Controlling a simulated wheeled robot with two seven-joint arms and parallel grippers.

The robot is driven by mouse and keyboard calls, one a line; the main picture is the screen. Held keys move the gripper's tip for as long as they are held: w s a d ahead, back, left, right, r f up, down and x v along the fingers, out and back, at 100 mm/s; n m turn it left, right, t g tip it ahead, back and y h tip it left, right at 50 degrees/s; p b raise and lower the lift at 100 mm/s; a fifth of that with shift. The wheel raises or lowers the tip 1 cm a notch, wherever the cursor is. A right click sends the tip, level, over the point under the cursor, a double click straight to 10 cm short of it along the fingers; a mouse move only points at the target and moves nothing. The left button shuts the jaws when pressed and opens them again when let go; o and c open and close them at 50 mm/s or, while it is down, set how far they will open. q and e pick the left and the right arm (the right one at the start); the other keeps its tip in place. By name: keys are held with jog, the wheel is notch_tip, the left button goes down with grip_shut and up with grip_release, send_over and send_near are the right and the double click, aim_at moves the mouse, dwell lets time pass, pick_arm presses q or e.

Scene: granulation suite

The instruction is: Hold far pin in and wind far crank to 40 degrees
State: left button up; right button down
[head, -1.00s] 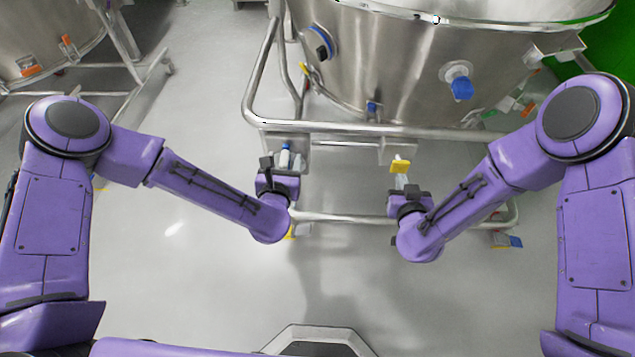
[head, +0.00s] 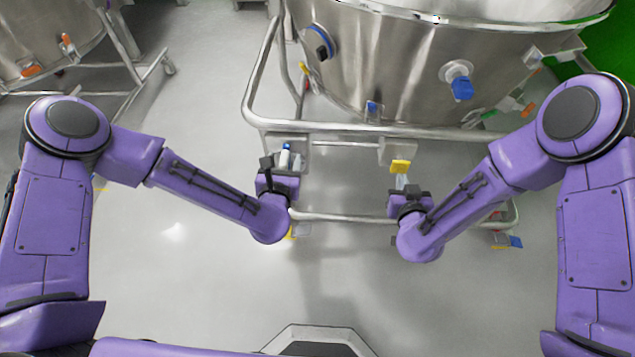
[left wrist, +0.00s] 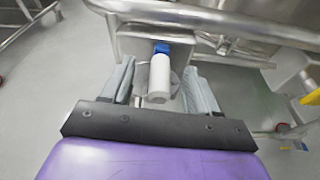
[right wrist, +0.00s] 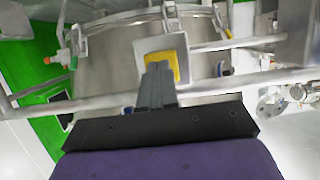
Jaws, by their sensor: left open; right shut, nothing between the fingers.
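A white upright grip with a blue end (left wrist: 159,78), seemingly the crank's handle, stands at a metal bracket under the vessel; its blue end also shows in the head view (head: 287,147). My left gripper (left wrist: 160,70) is open, with one finger on each side of the grip and visible gaps. In the head view my left gripper (head: 281,163) is at the frame's left part. My right gripper (right wrist: 158,68) is shut and empty, its tips at a yellow pad (right wrist: 172,58), seemingly the pin; contact is unclear. The pad also shows in the head view (head: 400,166).
The steel vessel (head: 390,60) stands behind, on a tubular frame (head: 345,128) that runs just beyond both grippers. A lower rail (head: 345,218) crosses between my wrists. Another vessel (head: 40,40) stands at far left. The floor in front is clear.

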aim_at(400, 168)
jog(key=shift+w, duration=0.15)
jog(key=shift+w, duration=1.85)
pick_arm(q)
grip_shut()
